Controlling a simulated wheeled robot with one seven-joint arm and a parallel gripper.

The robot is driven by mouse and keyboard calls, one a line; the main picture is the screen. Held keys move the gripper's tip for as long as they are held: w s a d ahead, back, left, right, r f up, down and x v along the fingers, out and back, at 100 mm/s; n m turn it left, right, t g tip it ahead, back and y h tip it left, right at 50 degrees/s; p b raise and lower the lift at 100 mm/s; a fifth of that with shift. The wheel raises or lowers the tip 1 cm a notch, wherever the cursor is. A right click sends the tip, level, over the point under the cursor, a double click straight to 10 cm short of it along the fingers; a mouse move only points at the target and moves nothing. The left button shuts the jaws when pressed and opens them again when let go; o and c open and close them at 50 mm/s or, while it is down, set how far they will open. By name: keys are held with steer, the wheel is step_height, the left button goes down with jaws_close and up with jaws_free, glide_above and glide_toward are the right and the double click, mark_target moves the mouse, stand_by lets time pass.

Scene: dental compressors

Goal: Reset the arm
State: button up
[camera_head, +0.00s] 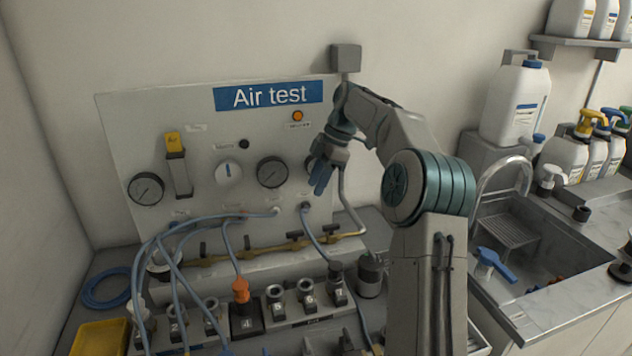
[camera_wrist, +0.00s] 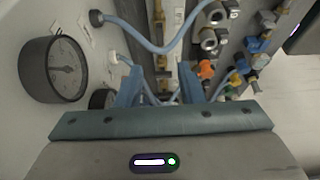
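My gripper (camera_head: 320,178) has blue fingers and hangs in front of the Air test panel (camera_head: 110,120), close to the gauges on its right side. My arm (camera_head: 405,135) is bent, with the elbow raised and the forearm reaching left to the panel. In the wrist view, the two blue fingers of my gripper (camera_wrist: 158,78) stand apart with a gap between them. I see nothing held in the gap; hoses and fittings show beyond it.
A round gauge (camera_wrist: 66,69) is close at the left in the wrist view. Blue hoses (camera_head: 165,240), a brass pipe (camera_head: 290,246) and a numbered fitting rack (camera_head: 290,317) lie below. A sink (camera_head: 520,250) and a white jug (camera_head: 515,105) are at the right.

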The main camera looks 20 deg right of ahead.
steer(key=s+a+r+m+h+p, duration=0.1)
steer(key=s+a+m+h, duration=0.1)
steer(key=s+a+m, duration=0.35)
steer(key=s+a+r+m+h, duration=0.1)
steer(key=s+a+m, duration=0.1)
steer(key=s, duration=0.6)
steer(key=s+f+m+t, duration=0.1)
steer(key=s+f+m, duration=0.1)
steer(key=s, duration=0.5)
steer(key=s+f+m+t+h, duration=0.1)
steer(key=s+f+m, duration=0.2)
steer(key=s+m, duration=0.2)
steer(key=s+d+f+m+p, duration=0.1)
steer(key=s+m, duration=0.3)
steer(key=s, duration=0.5)
steer(key=shift+s+f+t, duration=0.15)
steer(key=shift+f+t, duration=0.25)
steer(key=shift+f, duration=0.3)
